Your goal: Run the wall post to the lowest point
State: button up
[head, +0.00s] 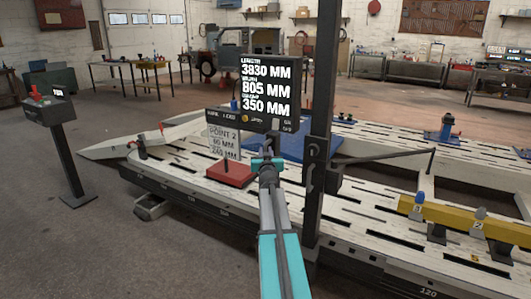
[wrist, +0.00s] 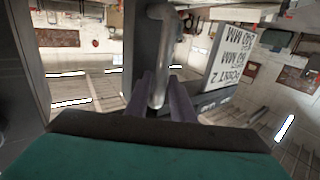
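The wall post is probably the tall dark upright (head: 322,100) right of centre in the head view, standing at the near edge of the white slotted bench (head: 345,208). A display (head: 265,88) beside it reads length 3830 mm, width 805 mm, height 350 mm. A thin arm reaches right from the post and its tip bends down. My gripper (head: 267,165) is in front of the bench, left of the post. In the wrist view its fingers (wrist: 160,95) lie on either side of a grey bent bar (wrist: 160,55). I cannot tell whether they press on it.
A yellow beam (head: 460,220) lies at the right. A console on a stand (head: 68,150) is at the left.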

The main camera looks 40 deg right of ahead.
jog(key=shift+w+d, duration=0.1)
grip_shut()
dwell(0.5)
